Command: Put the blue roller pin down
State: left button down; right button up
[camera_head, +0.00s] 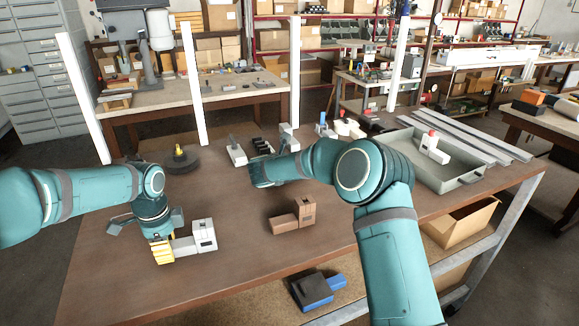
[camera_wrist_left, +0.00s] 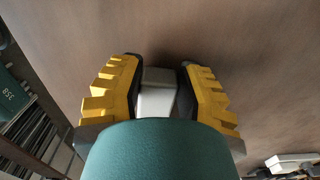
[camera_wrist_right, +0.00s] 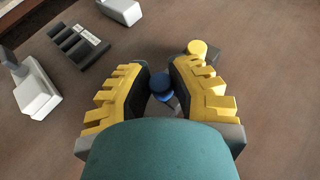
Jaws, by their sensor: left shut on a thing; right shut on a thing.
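The blue roller pin (camera_wrist_right: 160,85) shows between the fingertips of my right gripper (camera_wrist_right: 161,82) in the right wrist view. That gripper is shut on it, above the brown tabletop; the gap below it is hard to judge. In the head view my right forearm hides the pin and most of this gripper. My left gripper (camera_head: 163,250) is low over the table's front left, shut on a light grey, stepped block (camera_head: 203,236). The block also shows between the yellow fingers (camera_wrist_left: 158,92) in the left wrist view.
A black slotted rack (camera_wrist_right: 78,45) and a grey block (camera_wrist_right: 37,92) stand near the right gripper. A yellow-topped piece (camera_wrist_right: 197,48) is close beyond its fingers. A brown stepped block (camera_head: 284,223) stands mid-table. A grey tray (camera_head: 463,182) is at right.

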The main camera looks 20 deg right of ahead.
notch_tip(320, 180, up, 9)
jog(key=shift+f, duration=0.1)
pick_arm(q)
jog(key=shift+f, duration=0.1)
pick_arm(e)
jog(key=s+a+r+n+t+y, duration=0.2)
jog(key=a+n+y, duration=0.3)
jog(key=a, duration=0.3)
jog(key=s+a+r+n+t+y, duration=0.1)
jog(key=s+a+n+t+y, duration=0.1)
jog(key=a+n+y, duration=0.4)
jog(key=s+a+r+n+g+y, duration=0.2)
jog(key=s+a+n+g+y, duration=0.4)
jog(key=s+a, duration=0.85)
jog(key=f, duration=0.3)
jog(key=f+t+y, duration=0.1)
jog(key=f, duration=0.2)
jog(key=a+f+n+t+y, duration=0.1)
jog(key=f, duration=0.3)
jog(key=shift+f, duration=0.1)
jog(key=shift+f, duration=0.35)
